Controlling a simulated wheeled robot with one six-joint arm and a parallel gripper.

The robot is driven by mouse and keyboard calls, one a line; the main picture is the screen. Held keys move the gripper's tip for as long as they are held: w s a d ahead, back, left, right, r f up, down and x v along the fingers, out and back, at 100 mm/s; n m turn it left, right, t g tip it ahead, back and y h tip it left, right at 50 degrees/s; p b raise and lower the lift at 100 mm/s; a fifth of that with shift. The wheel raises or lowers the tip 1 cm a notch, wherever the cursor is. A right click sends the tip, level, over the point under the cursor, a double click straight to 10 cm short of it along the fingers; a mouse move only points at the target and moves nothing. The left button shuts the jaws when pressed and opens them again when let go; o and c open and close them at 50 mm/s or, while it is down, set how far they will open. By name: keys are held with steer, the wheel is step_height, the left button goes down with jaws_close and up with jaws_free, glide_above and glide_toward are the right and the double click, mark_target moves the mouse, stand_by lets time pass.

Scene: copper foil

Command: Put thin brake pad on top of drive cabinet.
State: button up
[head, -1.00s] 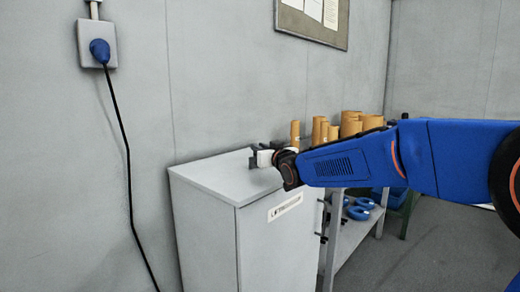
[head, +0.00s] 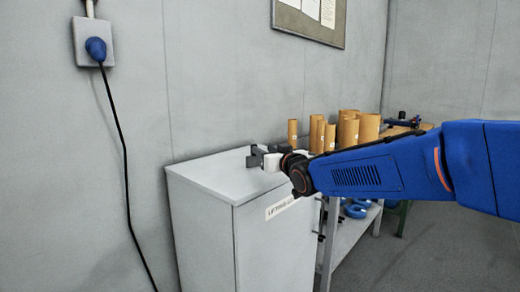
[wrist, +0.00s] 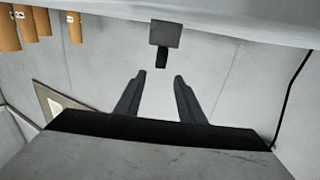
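The thin brake pad shows in the head view (head: 254,162) as a grey plate with a dark stub above it, at the right rear of the drive cabinet's top (head: 212,178). In the wrist view, which looks upside down, the plate (wrist: 166,35) appears to stand upright on the pale cabinet top (wrist: 235,27). My gripper (wrist: 158,76) is open and empty, its two dark fingers spread apart. The pad is beyond the fingertips, apart from them. In the head view my gripper (head: 268,151) is just right of the pad, over the cabinet; its fingers are hard to make out.
Several cardboard tubes (head: 348,131) stand behind my arm, right of the cabinet. A shelf below holds blue rings (head: 355,210). A wall socket with a blue plug (head: 96,48) and black cable (head: 120,155) is at left. The cabinet's left top is clear.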

steer(key=v, duration=0.5)
steer(key=shift+s+d, duration=0.15)
steer(key=shift+s, duration=0.15)
steer(key=s+d+f+m+g+h, duration=0.1)
steer(key=s+d+f+h, duration=0.15)
steer(key=d, duration=0.35)
steer(key=s+d+f+m+g+h, duration=0.1)
steer(key=s+d+f+h, duration=0.15)
steer(key=d, duration=0.35)
steer(key=s+d+f+m+g+h, duration=0.1)
steer(key=s+d+f+g+h, duration=0.1)
steer(key=s+d+f, duration=0.6)
steer(key=s+d+f+m+g+h, duration=0.1)
steer(key=s+d+f+g, duration=0.3)
steer(key=s+d+f, duration=0.4)
steer(key=s+m, duration=0.1)
steer(key=s, duration=0.5)
steer(key=shift+s+h, duration=0.4)
steer(key=s+f+g, duration=0.1)
steer(key=s+f, duration=0.1)
steer(key=s, duration=0.1)
steer(key=s+d+f+g, duration=0.1)
steer(key=s, duration=0.3)
steer(key=s+d+f+m, duration=0.1)
steer(key=s+f, duration=0.1)
steer(key=s, duration=0.2)
steer(key=shift+s+d+f+g, duration=0.1)
steer(key=shift+d+f+g, duration=0.05)
steer(key=shift+f+g, duration=0.25)
steer(key=shift+c, duration=0.5)
